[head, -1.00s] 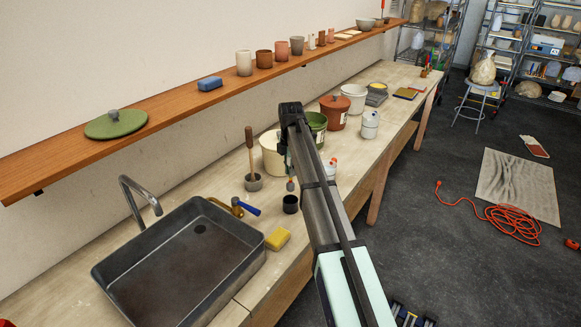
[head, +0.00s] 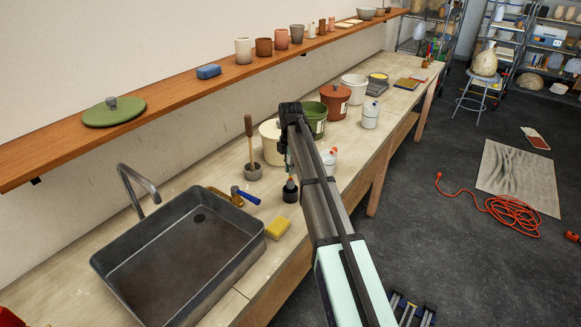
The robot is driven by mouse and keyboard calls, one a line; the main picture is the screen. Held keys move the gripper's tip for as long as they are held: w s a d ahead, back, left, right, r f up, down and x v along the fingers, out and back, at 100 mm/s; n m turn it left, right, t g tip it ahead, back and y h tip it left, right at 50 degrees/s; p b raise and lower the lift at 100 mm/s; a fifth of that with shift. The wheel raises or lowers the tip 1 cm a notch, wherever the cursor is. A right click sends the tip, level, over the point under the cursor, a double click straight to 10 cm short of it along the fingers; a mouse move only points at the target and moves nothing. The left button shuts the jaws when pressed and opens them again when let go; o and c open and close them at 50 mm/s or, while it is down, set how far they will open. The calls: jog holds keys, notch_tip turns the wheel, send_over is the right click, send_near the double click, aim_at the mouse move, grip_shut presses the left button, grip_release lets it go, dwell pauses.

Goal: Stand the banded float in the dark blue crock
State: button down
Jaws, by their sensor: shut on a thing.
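The dark blue crock (head: 290,196) is a small, nearly black round pot on the bench, right of the grey pot with the wooden-handled tool. The banded float (head: 290,185) is a small dark piece with a lighter orange part near its top. It is upright at the crock's mouth, and its lower end appears to be inside the rim; how deep I cannot tell. My gripper (head: 290,174) is shut on the float's upper end, directly above the crock. My arm hides much of the gripper.
A grey pot with a wooden-handled tool (head: 252,170), a cream bucket (head: 270,144) and a white container with a red-orange top (head: 329,160) stand close by. A blue-handled tool (head: 246,196), yellow sponge (head: 278,228) and sink (head: 180,250) lie nearer.

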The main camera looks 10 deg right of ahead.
aim_at(290, 181)
jog(key=shift+f+b, duration=0.6)
jog(key=shift+f, duration=1.3)
jog(key=shift+f, duration=0.55)
jog(key=c, duration=1.1)
grip_release()
jog(key=shift+c, duration=0.2)
